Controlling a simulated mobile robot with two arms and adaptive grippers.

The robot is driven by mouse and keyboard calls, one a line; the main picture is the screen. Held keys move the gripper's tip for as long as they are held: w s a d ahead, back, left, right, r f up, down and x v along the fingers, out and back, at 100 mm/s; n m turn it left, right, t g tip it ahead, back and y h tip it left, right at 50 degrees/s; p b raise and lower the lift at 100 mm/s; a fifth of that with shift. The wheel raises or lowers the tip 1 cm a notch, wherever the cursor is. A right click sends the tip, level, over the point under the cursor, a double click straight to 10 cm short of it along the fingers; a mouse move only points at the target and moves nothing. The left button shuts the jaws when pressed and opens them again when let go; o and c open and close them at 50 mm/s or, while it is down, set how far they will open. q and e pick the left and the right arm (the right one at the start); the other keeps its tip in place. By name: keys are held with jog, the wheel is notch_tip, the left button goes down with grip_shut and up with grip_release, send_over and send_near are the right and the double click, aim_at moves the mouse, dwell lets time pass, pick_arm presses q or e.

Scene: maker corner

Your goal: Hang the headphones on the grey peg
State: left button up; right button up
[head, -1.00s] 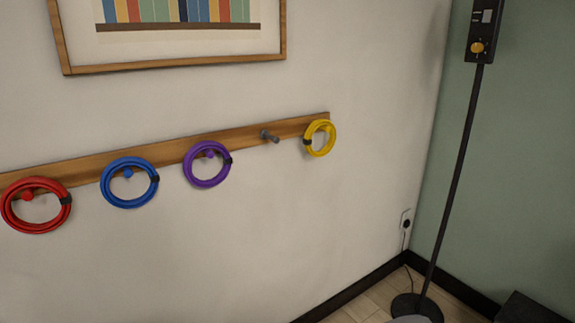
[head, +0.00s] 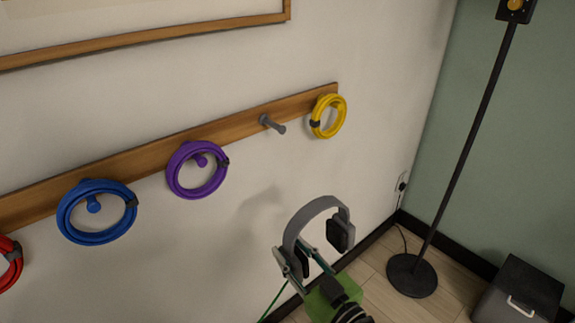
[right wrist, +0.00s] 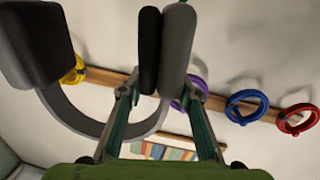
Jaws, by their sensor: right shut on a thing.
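The grey peg (head: 272,124) sticks out bare from the wooden rail, between the purple coil and the yellow coil. My right gripper (head: 304,262) is shut on the headphones (head: 318,209), below and a little right of the peg and apart from it. The grey band arches upward in the head view, with one dark ear cup (head: 340,234) hanging to the right. In the right wrist view the fingers (right wrist: 160,95) close on the near ear cup (right wrist: 176,50), and the band (right wrist: 95,128) curves off to the left. My left gripper is not in view.
A purple coil (head: 170,181), a blue coil (head: 66,222), a yellow coil (head: 342,118) and part of a red coil (head: 10,268) hang on the wooden rail (head: 235,126). A black floor stand (head: 459,150) and a grey bin (head: 515,296) are at right.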

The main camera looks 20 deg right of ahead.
jog(key=w+d+r+n+y+p, duration=0.25)
jog(key=w+r+p, duration=0.25)
jog(key=w+r, duration=0.6)
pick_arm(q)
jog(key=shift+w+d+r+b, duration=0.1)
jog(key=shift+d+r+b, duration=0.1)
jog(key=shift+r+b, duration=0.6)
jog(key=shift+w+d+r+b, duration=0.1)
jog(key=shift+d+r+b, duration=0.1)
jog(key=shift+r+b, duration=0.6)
pick_arm(e)
jog(key=shift+g, duration=0.4)
jog(key=shift+w+d+f+x, duration=0.15)
jog(key=shift+f+x, duration=0.3)
jog(key=shift+x, duration=1.55)
jog(key=shift+d+f+x, duration=0.2)
jog(key=shift+f+x, duration=0.25)
jog(key=shift+x, duration=1.6)
jog(key=shift+w+d+f+x, duration=0.15)
jog(key=shift+f+x, duration=0.3)
jog(key=shift+x, duration=1.55)
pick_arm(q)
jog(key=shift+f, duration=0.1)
pick_arm(e)
jog(key=o, duration=1.3)
jog(key=shift+o, duration=0.2)
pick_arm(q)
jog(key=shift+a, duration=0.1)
pick_arm(e)
jog(key=shift+s+f, duration=0.1)
